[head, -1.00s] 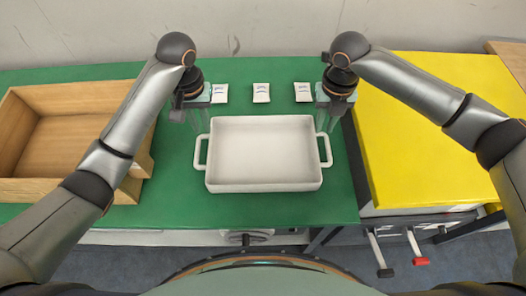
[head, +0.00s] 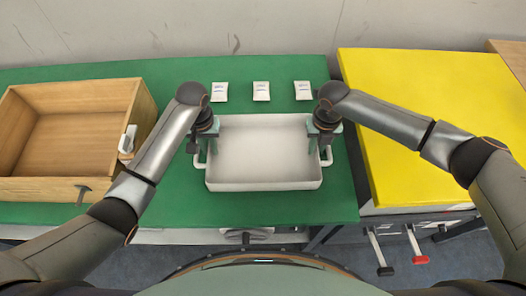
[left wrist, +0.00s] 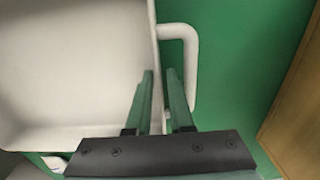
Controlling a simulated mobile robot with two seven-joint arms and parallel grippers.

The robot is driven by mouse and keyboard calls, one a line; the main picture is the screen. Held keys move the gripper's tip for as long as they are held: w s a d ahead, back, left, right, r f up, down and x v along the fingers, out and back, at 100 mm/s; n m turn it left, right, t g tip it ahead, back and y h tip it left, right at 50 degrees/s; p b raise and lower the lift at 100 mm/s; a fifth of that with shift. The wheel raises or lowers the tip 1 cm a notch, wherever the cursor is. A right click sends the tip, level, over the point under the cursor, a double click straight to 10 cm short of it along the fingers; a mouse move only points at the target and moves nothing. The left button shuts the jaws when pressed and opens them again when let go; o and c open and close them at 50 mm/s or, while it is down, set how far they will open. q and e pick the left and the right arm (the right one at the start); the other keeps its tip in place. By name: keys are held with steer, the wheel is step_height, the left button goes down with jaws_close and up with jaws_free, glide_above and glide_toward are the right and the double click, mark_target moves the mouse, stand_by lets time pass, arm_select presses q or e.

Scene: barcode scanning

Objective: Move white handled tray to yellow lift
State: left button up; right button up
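The white handled tray (head: 262,160) sits on the green table, with a loop handle on each short side. My left gripper (head: 203,143) is at its left handle. In the left wrist view the fingers (left wrist: 160,85) of my left gripper are apart, close to the tray wall (left wrist: 153,35) and the handle (left wrist: 192,65). I cannot tell if they touch. My right gripper (head: 325,140) is at the right handle (head: 327,158); its fingertips are hidden. The yellow lift (head: 425,120) stands right of the table, its flat top empty.
An open wooden box (head: 65,185) stands on the left, with a white device (head: 128,139) at its right side. Three small white packets, one in the middle (head: 261,91), lie behind the tray. The green table (head: 290,208) is clear in front of the tray.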

arm_select(q)
steer(key=shift+f, duration=0.25)
arm_select(e)
steer(key=shift+f, duration=0.25)
arm_select(q)
steer(key=shift+c, duration=0.3)
arm_select(e)
steer(key=shift+c, duration=0.3)
arm_select(q)
jaws_close()
arm_select(e)
jaws_close()
